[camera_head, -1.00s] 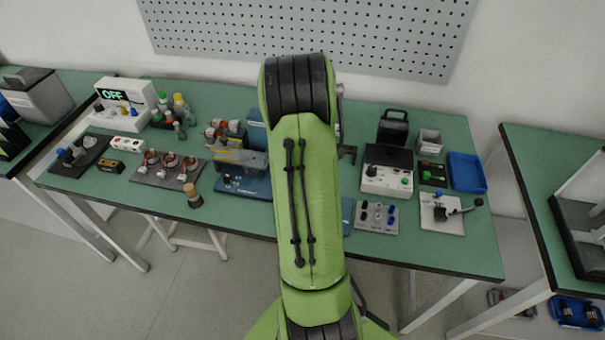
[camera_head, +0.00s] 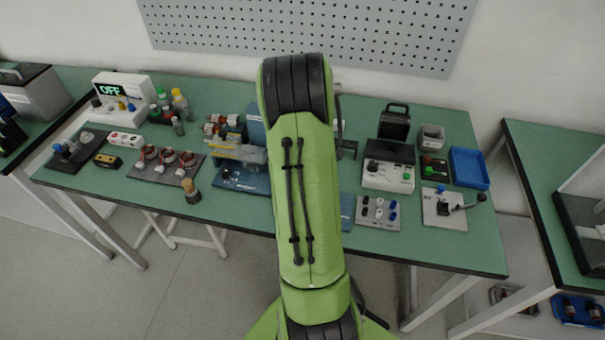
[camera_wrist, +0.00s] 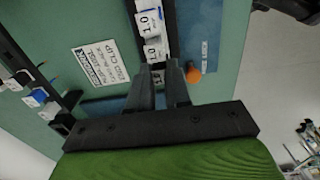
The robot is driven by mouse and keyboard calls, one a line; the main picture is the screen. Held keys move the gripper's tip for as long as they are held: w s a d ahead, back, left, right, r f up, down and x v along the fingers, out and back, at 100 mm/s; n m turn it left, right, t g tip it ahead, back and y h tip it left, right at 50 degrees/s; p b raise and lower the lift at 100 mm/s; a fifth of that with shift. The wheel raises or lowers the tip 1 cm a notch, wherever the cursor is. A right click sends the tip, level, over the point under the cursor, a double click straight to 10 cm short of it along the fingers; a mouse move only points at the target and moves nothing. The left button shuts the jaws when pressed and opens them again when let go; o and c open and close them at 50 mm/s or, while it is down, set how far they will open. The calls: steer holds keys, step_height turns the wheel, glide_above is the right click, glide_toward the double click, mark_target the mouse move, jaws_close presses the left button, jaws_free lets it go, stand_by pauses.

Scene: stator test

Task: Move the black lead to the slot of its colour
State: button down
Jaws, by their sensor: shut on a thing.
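My gripper (camera_wrist: 162,76) shows in the wrist view, its two dark fingers close together and pointing up the picture. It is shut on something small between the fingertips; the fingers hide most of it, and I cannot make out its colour. Just past the fingertips is a dark strip-like fixture (camera_wrist: 168,20) with several white labels (camera_wrist: 151,22) along it. I cannot make out the black lead or a slot of its colour for certain in either view. In the head view my green arm hides my gripper and the table behind it.
In the wrist view an orange knob (camera_wrist: 193,73) stands close right of the fingers, and a printed sign (camera_wrist: 100,64) lies to the left. In the head view, a grey plate with several coloured pieces (camera_head: 390,222), a white box (camera_head: 388,182) and a blue tray (camera_head: 487,182) are right of my arm.

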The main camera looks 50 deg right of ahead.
steer(key=c, duration=1)
jaws_free()
step_height(320, 180, up, 16)
steer(key=p, duration=0.3)
steer(key=shift+f, duration=0.1)
